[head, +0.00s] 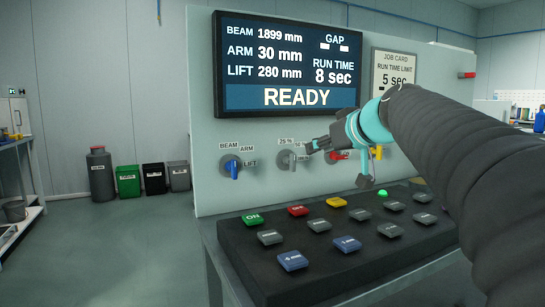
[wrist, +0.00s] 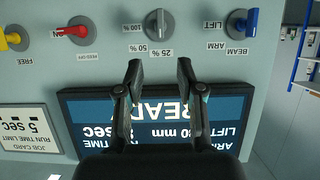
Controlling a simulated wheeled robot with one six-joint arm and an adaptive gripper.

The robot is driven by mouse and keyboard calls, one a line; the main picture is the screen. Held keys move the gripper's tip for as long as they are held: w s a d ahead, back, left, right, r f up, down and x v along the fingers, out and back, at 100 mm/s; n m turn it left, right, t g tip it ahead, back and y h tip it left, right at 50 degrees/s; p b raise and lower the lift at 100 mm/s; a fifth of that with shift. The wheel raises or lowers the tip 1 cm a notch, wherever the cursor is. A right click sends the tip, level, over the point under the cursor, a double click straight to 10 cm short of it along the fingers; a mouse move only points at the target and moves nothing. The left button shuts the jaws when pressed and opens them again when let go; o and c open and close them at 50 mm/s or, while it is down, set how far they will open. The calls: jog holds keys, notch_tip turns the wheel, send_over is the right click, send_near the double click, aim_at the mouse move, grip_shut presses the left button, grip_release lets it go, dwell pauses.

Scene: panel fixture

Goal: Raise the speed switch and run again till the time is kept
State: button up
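The speed switch (head: 291,160) is a grey knob on the upright panel; it also shows in the upside-down wrist view (wrist: 158,24). Labels 25 %, 50 % and 100 % surround it. Its bar looks nearly vertical, toward the 25 % label. The display (head: 288,66) reads READY, RUN TIME 8 sec, beam 1899 mm, arm 30 mm and lift 280 mm. The job card (head: 393,73) gives a run time limit of 5 sec. My gripper (head: 312,147) is in front of the panel, right of the speed switch. In the wrist view its fingers (wrist: 159,68) are apart and empty.
A blue BEAM/ARM/LIFT selector (head: 232,167) is left of the speed switch. A red switch (head: 338,155) and a yellow one (head: 377,152) are to its right, near my gripper. Below, a sloped black console (head: 265,282) carries a green ON button (head: 252,219) and several others.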

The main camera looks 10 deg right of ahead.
aim_at(294, 157)
jog(key=p+x, duration=0.1)
jog(key=x, duration=1.3)
jog(key=shift+r, duration=0.1)
grip_shut()
